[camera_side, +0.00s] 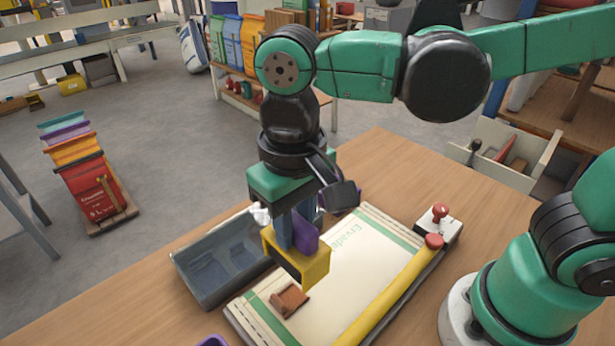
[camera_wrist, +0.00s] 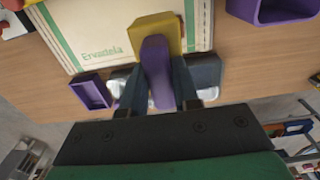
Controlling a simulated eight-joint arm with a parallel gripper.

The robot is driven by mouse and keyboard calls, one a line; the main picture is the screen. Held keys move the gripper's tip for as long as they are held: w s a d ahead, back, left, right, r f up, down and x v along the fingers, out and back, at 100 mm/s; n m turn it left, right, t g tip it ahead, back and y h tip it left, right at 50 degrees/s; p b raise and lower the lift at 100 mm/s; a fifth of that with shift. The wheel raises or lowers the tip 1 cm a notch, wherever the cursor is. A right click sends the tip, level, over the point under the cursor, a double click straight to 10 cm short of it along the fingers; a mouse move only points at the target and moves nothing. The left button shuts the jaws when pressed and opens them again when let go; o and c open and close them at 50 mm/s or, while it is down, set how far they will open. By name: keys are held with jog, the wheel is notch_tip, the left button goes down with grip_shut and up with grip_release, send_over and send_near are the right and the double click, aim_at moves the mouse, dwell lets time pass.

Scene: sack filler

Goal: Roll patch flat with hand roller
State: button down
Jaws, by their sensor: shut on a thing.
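My gripper (camera_side: 292,232) is shut on the purple handle of a tool with a blocky yellow head (camera_side: 298,262), which I take for the hand roller. It also shows between the fingers in the wrist view (camera_wrist: 158,72). The yellow head is over the pale sack (camera_side: 352,262), which has green stripes and the word Ervadela. A small brown patch (camera_side: 290,300) lies on the sack's near end, close to the yellow head. I cannot tell whether the head touches the sack.
Purple holders (camera_wrist: 90,92) (camera_wrist: 272,10) flank the sack.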

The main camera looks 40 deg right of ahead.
jog(key=shift+f, duration=2.9)
jog(key=shift+f, duration=0.25)
jog(key=shift+a, duration=2)
jog(key=shift+d, duration=2)
jog(key=shift+r, duration=3.5)
